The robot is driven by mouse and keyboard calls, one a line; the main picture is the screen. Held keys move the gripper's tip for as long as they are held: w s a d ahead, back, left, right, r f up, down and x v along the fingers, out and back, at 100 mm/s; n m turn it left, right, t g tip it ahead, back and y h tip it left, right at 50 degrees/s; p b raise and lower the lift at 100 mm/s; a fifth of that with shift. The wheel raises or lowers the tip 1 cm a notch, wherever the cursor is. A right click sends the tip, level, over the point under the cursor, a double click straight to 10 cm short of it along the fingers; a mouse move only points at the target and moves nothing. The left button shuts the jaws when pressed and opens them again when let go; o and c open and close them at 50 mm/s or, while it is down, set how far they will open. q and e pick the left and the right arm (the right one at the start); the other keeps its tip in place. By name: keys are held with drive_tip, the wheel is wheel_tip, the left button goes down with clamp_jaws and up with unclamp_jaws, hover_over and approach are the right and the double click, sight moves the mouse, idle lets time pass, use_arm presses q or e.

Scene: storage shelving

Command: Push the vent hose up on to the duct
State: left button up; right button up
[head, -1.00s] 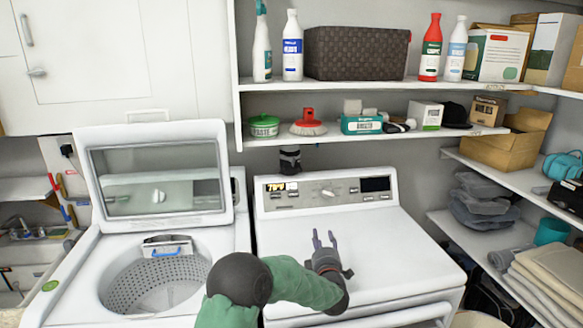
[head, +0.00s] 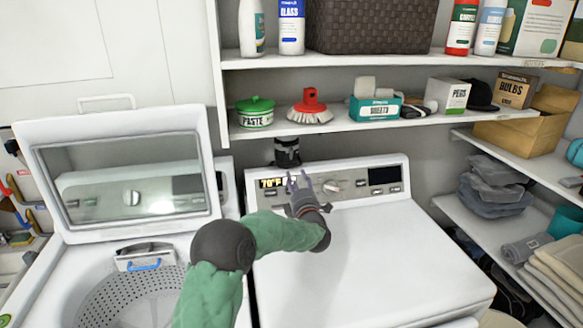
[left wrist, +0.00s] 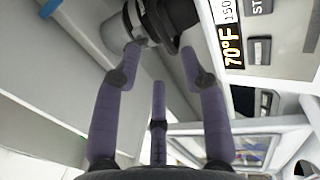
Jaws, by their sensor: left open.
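The vent hose (head: 288,160) is a short black piece low on the wall behind the dryer's control panel. It meets the duct (head: 286,143) above it around a grey band, and I cannot tell how far they overlap. In the left wrist view the black hose (left wrist: 172,14) and the light grey duct (left wrist: 114,36) show at the top, just beyond the fingers. My left gripper (head: 298,180) is open and empty, in front of the control panel and below the hose. In the left wrist view its fingers (left wrist: 160,62) are spread, apart from the hose. My right gripper is out of view.
The dryer (head: 360,250) stands below, its control panel (head: 345,184) close to my gripper. The washer lid (head: 125,170) stands raised at the left. A loaded shelf (head: 380,128) overhangs the hose. The dryer top is clear.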

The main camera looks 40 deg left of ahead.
sight(291, 165)
use_arm(q)
drive_tip(key=x, duration=0.7)
drive_tip(key=shift+w+a+b, duration=0.15)
drive_tip(key=shift+b, duration=0.25)
